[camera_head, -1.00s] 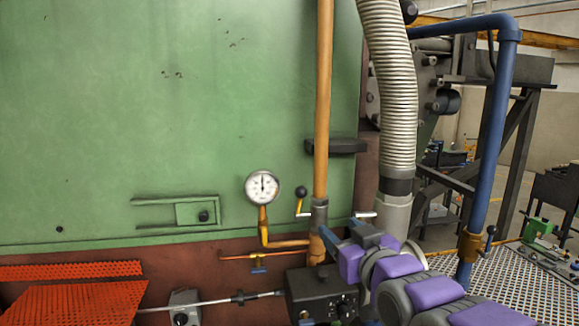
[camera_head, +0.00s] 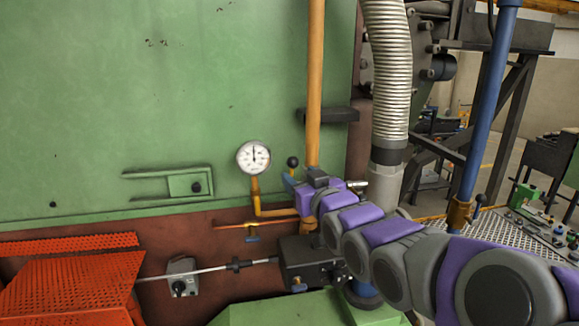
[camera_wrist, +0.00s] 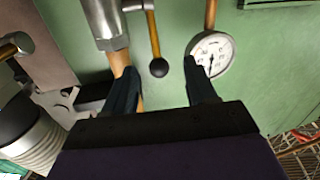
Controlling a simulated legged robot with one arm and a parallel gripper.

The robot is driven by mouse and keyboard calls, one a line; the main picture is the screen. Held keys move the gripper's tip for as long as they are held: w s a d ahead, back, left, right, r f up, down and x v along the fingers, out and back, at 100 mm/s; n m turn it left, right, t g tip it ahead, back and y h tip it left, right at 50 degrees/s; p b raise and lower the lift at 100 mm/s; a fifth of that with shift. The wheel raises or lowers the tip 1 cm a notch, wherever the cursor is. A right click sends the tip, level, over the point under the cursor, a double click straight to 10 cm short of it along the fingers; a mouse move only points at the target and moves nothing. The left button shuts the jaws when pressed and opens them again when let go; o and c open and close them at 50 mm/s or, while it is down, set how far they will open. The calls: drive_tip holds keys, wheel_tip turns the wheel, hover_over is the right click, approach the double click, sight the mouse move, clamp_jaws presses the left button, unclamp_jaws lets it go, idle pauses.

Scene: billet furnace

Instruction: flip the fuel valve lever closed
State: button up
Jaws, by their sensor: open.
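The fuel valve lever has a black ball knob (camera_head: 292,162) on a yellow stem, standing upright beside the orange pipe (camera_head: 315,80). In the wrist view, which looks upside down, the lever (camera_wrist: 153,35) ends in its knob between my two dark blue fingers. The silver valve body (camera_wrist: 104,20) sits beside it on the pipe. My gripper (camera_head: 302,178) is just in front of the valve, open and empty; it also shows in the wrist view (camera_wrist: 160,72). I cannot tell whether either finger touches the knob. My gripper hides the valve body in the head view.
A round pressure gauge (camera_head: 253,158) is close left of the lever, near one finger in the wrist view. A ribbed hose (camera_head: 387,70) stands to the right. A smaller yellow valve with a blue handle (camera_head: 252,238) and a black box (camera_head: 305,262) are below.

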sight(294, 168)
drive_tip(key=x, duration=0.5)
drive_tip(key=shift+w+d, duration=0.25)
drive_tip(key=shift+w, duration=0.05)
drive_tip(key=shift+w+a, duration=0.5)
drive_tip(key=shift+a, duration=0.15)
drive_tip(key=shift+d, duration=0.1)
drive_tip(key=shift+d, duration=0.2)
drive_tip(key=shift+c, duration=1.4)
drive_tip(key=shift+r, duration=0.1)
clamp_jaws()
